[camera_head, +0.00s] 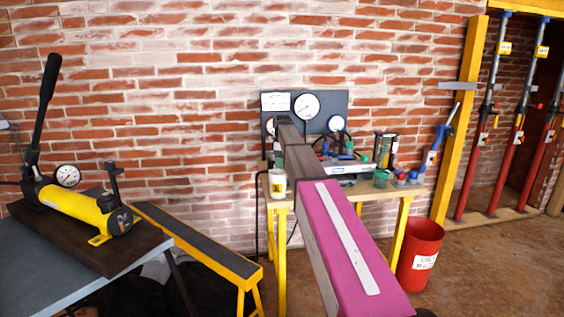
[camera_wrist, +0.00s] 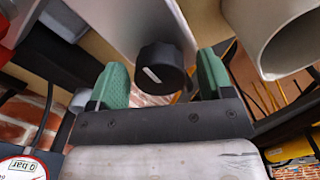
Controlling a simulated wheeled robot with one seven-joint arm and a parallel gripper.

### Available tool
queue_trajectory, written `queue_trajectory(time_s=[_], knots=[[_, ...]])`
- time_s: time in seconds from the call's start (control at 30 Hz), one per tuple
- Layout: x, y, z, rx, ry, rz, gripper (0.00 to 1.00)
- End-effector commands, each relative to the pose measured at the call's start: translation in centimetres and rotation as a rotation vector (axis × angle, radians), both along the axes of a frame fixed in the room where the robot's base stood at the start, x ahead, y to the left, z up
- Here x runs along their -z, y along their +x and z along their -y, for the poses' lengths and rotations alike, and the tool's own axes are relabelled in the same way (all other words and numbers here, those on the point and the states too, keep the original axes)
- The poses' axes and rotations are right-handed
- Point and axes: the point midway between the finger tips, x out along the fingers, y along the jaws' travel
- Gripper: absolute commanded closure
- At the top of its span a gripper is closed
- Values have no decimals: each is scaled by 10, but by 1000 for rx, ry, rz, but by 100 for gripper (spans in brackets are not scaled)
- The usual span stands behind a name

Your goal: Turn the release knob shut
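In the wrist view a round black knob (camera_wrist: 160,68) with a white mark line stands out from a pale grey surface; I take it to be the release knob. My gripper (camera_wrist: 162,80) is open, with one green-padded finger on each side of the knob. Gaps show between the knob and both fingers, so no grip shows. In the head view my arm reaches over the yellow-legged table toward the dark gauge panel (camera_head: 338,105). Its end covers part of the panel, and I cannot make out the knob or fingers there.
A white mug (camera_head: 278,183) stands at the table's left edge; a wide pale cylinder (camera_wrist: 265,30) is close at the wrist view's right. A light box (camera_head: 352,166) and small tools lie on the table. A red bucket (camera_head: 420,250) stands right; a yellow pump (camera_head: 75,208) is left.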

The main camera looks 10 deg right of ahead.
Motion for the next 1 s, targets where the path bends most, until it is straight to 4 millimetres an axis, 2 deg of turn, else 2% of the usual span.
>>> queue_trajectory(time_s=[0.03,0.13,0.17,0.57,1.0], knots=[[0,0,0,0,0,0,39],[0,0,0,0,0,0,72],[0,0,0,0,0,0,75],[0,0,0,54,0,0,75],[-1,0,0,393,0,0,75]])
